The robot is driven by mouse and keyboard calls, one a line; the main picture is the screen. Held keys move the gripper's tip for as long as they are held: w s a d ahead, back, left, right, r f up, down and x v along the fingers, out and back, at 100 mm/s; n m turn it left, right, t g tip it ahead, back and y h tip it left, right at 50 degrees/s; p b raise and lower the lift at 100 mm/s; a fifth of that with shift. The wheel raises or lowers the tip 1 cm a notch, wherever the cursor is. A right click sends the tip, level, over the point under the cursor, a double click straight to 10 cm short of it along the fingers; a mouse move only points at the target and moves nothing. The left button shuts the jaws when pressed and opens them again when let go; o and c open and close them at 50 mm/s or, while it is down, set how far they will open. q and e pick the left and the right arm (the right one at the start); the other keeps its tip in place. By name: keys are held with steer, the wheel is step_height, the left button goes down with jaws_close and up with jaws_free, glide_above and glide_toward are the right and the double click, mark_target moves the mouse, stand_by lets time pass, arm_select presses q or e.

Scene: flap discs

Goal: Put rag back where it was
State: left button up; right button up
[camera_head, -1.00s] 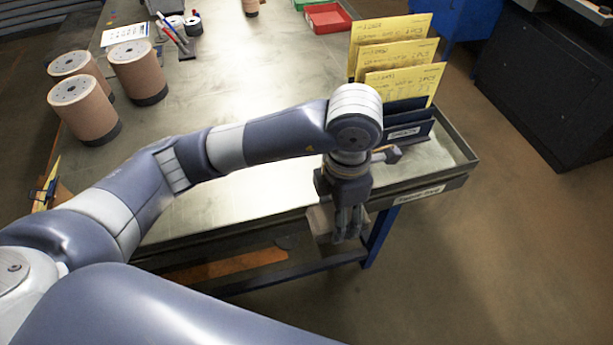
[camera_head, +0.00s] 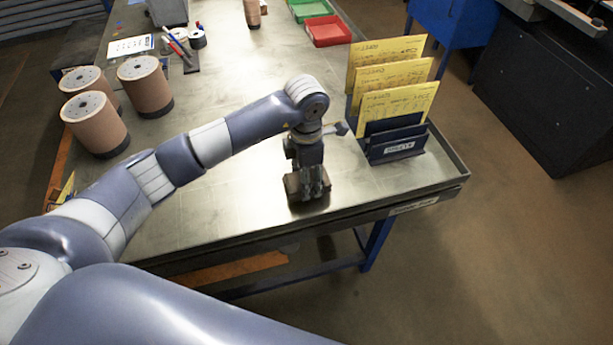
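My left gripper (camera_head: 308,192) points down over the front part of the metal workbench (camera_head: 240,200), left of the file rack. A small grey-brown folded piece, which looks like the rag (camera_head: 292,184), is at its fingers. The fingers look shut on it and partly hide it. I cannot tell whether the rag touches the bench top or hangs just above it. My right gripper is not in view.
A dark rack (camera_head: 397,143) with yellow cards (camera_head: 398,100) stands right of the gripper. Brown cylinders (camera_head: 95,122) stand at the left. Red (camera_head: 328,31) and green bins (camera_head: 310,9) sit at the back. The middle bench is clear.

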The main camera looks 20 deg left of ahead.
arm_select(q)
steer(key=shift+f, duration=0.85)
steer(key=o, duration=1)
steer(key=shift+o, duration=0.2)
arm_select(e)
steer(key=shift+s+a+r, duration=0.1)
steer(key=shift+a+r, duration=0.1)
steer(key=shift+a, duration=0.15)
arm_select(q)
steer(key=shift+r, duration=0.5)
step_height(320, 180, up, 11)
steer(key=b, duration=0.3)
steer(key=shift+r, duration=0.2)
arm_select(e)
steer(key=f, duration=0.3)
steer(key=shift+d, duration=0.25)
